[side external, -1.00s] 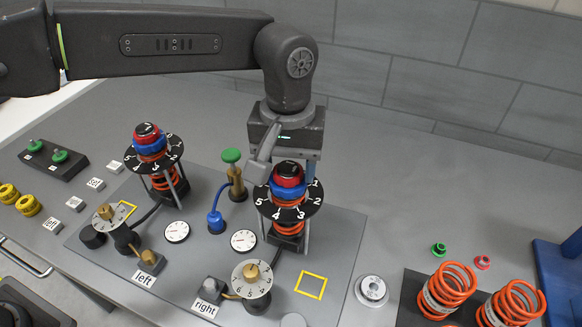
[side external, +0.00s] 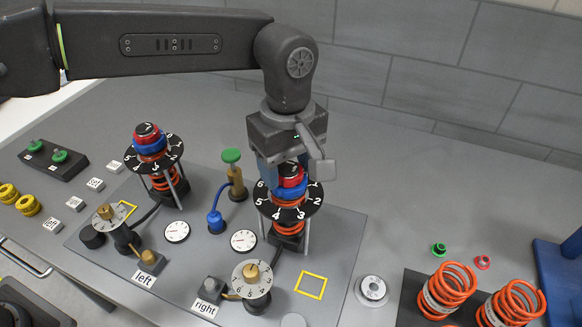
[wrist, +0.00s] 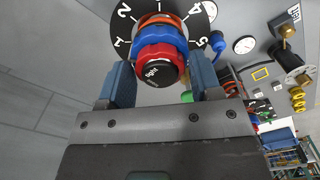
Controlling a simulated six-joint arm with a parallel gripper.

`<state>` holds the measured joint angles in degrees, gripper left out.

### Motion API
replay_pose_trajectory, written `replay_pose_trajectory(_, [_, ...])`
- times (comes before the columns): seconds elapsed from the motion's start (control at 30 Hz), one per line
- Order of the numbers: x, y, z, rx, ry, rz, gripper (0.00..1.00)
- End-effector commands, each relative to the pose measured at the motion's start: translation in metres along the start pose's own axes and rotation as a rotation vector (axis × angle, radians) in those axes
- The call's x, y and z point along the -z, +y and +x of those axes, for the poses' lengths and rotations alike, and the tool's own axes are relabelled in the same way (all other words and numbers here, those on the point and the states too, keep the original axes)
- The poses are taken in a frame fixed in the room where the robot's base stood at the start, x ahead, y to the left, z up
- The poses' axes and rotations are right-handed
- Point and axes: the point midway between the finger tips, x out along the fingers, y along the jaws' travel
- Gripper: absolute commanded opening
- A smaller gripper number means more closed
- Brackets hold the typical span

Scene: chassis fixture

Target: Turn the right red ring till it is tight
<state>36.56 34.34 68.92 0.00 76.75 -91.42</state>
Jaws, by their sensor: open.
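The right red ring (side external: 291,183) sits above a blue ring (side external: 288,193) at the top of the right post, over a black numbered dial (side external: 288,211). In the wrist view the red ring (wrist: 150,54) surrounds a black cap marked "right" (wrist: 160,73), with the blue ring (wrist: 158,37) behind it. My gripper (side external: 289,174) is open over the top of this post. In the wrist view its two blue-grey fingers stand on either side of the red ring, with a gap visible on each side. In the side view the gripper hides part of the cap and ring.
The left post has its own red ring (side external: 148,139) and dial (side external: 168,155). A brass pump with a green knob (side external: 231,156) stands close to the left of the right post. Orange springs (side external: 447,288) stand at the lower right. The back right table is clear.

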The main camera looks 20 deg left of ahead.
Motion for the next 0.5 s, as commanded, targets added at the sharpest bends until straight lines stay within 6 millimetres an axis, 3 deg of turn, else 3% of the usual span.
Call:
replay_pose_trajectory(0.1, [0.0, 0.0, 0.0, 0.0, 0.0, 0.002, 0.58])
replay_pose_trajectory(0.5, [0.0, 0.0, 0.0, 0.0, 0.0, 0.004, 0.23])
